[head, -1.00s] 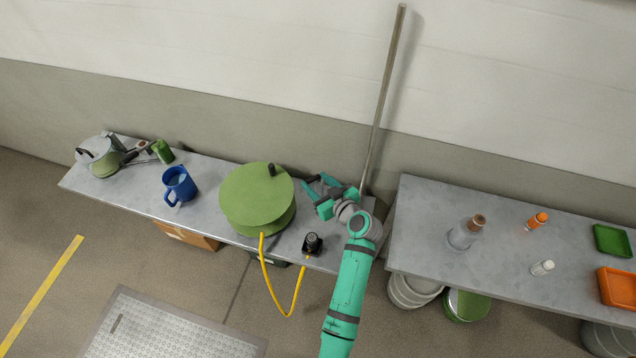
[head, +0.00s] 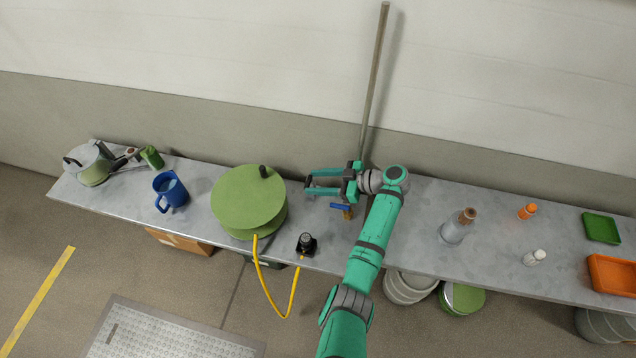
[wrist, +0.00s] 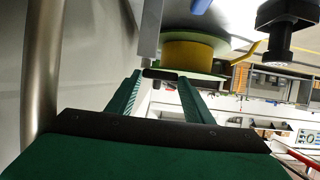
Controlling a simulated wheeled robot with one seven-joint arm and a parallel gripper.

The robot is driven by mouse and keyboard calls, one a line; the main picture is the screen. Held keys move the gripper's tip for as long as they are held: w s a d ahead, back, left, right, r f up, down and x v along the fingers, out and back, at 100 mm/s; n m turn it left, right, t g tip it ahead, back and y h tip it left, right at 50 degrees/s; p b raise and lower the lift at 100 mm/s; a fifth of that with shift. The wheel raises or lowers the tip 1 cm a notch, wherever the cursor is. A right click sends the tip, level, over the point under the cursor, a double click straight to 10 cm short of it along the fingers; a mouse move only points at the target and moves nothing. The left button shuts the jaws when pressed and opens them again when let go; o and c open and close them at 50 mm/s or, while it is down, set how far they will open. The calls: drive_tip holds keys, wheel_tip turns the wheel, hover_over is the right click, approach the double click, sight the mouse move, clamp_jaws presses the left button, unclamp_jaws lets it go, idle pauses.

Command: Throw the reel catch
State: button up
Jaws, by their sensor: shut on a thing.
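The reel (head: 243,202) is a large green disc with a black knob on top, standing on the bench. The wrist view shows its yellow drum (wrist: 187,55) between green flanges. My gripper (head: 309,182) is just right of the reel, its two fingers pointing left towards it. In the wrist view my fingertips (wrist: 162,78) stand a little apart at the end of a dark flat bar (wrist: 190,76) beside the green flange. This bar appears to be the reel catch, held between the fingers. The head view does not show the bar clearly.
A blue-handled brass valve (head: 341,207) sits under my gripper, by a tall grey pipe (head: 374,85). A black knobbed device (head: 306,244) joins the yellow hose (head: 272,300). A blue mug (head: 172,191) stands left. A bottle (head: 458,226) stands on the right bench.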

drive_tip(key=shift+s+a+f+g, duration=0.15)
drive_tip(key=shift+s+f+g, duration=0.05)
drive_tip(key=shift+f+g, duration=0.1)
drive_tip(key=o, duration=1.1)
drive_tip(key=shift+r, duration=0.1)
drive_tip(key=shift+c, duration=0.2)
drive_tip(key=shift+w+r, duration=0.1)
drive_tip(key=s+r, duration=1.3)
drive_tip(key=s, duration=0.1)
drive_tip(key=shift+a, duration=0.4)
